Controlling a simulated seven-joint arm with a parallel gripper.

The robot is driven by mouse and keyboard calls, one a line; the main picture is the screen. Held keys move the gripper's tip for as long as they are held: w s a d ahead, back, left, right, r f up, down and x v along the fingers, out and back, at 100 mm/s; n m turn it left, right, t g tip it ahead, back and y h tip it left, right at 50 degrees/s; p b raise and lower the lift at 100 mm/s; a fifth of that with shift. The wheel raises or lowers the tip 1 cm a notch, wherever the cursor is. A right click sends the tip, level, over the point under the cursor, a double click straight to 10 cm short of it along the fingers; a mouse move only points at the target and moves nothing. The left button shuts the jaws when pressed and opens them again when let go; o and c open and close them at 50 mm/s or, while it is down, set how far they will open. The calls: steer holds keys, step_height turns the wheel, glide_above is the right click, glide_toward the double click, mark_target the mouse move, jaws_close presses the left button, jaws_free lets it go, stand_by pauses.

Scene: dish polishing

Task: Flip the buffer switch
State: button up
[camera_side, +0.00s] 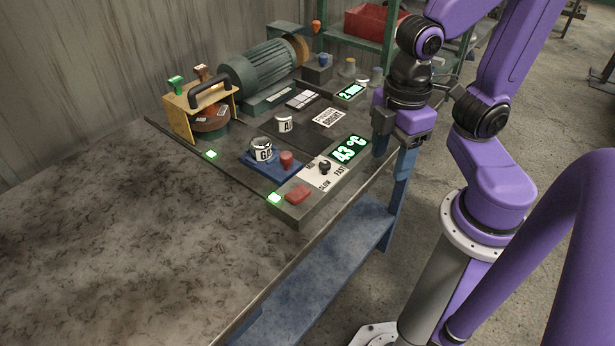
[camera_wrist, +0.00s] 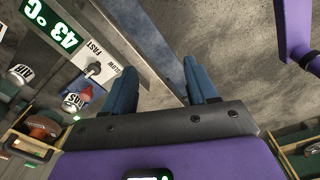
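My gripper (camera_side: 397,145) is above the right edge of the bench, just right of the control panel's 43 °C display (camera_side: 349,149). In the wrist view the two blue fingers of my gripper (camera_wrist: 160,86) are apart, with nothing between them. The green buffer motor (camera_side: 262,75) with its tan wheel (camera_side: 297,46) stands at the back. The panel has a black knob (camera_side: 324,167) between SLOW and FAST labels and a red switch (camera_side: 297,193) at its near end. The knob also shows in the wrist view (camera_wrist: 92,70). I cannot tell which control is the buffer switch.
A blue tray (camera_side: 256,167) holds a white can (camera_side: 262,149) and a red piece (camera_side: 287,159). Another can (camera_side: 284,123) stands behind. A wooden holder (camera_side: 180,122) is at the left. The near bench top is clear. A green rack (camera_side: 388,42) stands at the back.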

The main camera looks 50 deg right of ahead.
mark_target(301, 191)
steer(key=w+a+r+n, duration=0.3)
steer(key=w, duration=0.5)
steer(key=w+a+r+n, duration=0.2)
steer(key=w+a, duration=0.1)
steer(key=w, duration=0.4)
steer(key=f, duration=1.7)
steer(key=shift+w+d, duration=0.15)
steer(key=shift+w, duration=0.05)
